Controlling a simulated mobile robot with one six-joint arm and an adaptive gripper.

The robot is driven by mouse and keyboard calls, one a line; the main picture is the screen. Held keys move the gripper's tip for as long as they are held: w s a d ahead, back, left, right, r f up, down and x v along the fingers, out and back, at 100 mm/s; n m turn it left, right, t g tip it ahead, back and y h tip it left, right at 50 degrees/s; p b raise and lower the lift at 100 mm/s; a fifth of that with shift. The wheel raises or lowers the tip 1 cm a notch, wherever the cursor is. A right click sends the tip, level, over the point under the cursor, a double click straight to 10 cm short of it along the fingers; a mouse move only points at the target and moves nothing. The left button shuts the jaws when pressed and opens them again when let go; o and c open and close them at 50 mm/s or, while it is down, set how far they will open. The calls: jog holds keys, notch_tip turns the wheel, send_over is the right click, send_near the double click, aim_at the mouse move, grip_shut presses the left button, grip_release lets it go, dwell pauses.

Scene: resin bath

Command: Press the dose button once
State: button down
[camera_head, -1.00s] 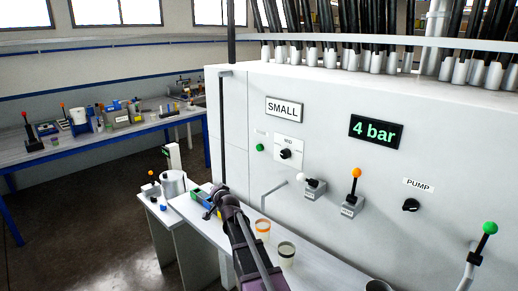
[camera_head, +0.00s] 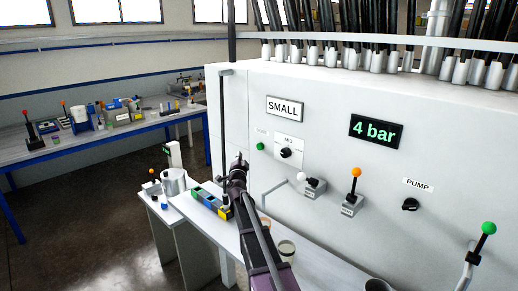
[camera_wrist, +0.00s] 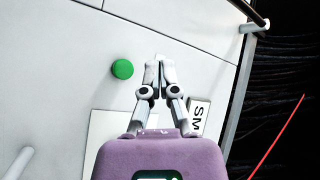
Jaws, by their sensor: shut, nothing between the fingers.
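A round green button (camera_head: 260,146), the likely dose button, is on the white panel (camera_head: 227,115) below and left of the SMALL sign (camera_head: 285,108). Its small label is too faint to read. In the wrist view the green button (camera_wrist: 122,69) lies left of the fingertips, uncovered. My gripper (camera_head: 240,158) is in front of the panel, a little left of and below the button in the head view. It also shows in the wrist view (camera_wrist: 160,60), its fingers together and empty, pointing at the panel. The button and fingers look apart.
A dial (camera_head: 286,153) is right of the button. Further right are a white-ball lever (camera_head: 302,178), an orange-ball lever (camera_head: 356,174), a PUMP knob (camera_head: 410,204) and a green-ball lever (camera_head: 488,229). The display (camera_head: 376,131) reads 4 bar. A colored box (camera_head: 209,200) sits below.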

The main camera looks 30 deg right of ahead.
jog(key=shift+d, duration=0.2)
jog(key=w+d, duration=0.3)
jog(key=d, duration=0.4)
jog(key=shift+d, duration=0.4)
jog(key=shift+w+d, duration=0.3)
jog(key=shift+d, duration=0.65)
dwell(2.7)
jog(key=shift+a, duration=0.15)
jog(key=shift+s+a, duration=0.3)
jog(key=shift+a, duration=0.4)
jog(key=shift+a, duration=0.15)
jog(key=shift+s+a, duration=0.3)
jog(key=shift+a, duration=0.45)
jog(key=shift+s+a, duration=0.25)
jog(key=shift+a, duration=0.5)
jog(key=shift+s+a, duration=0.3)
jog(key=shift+a, duration=0.45)
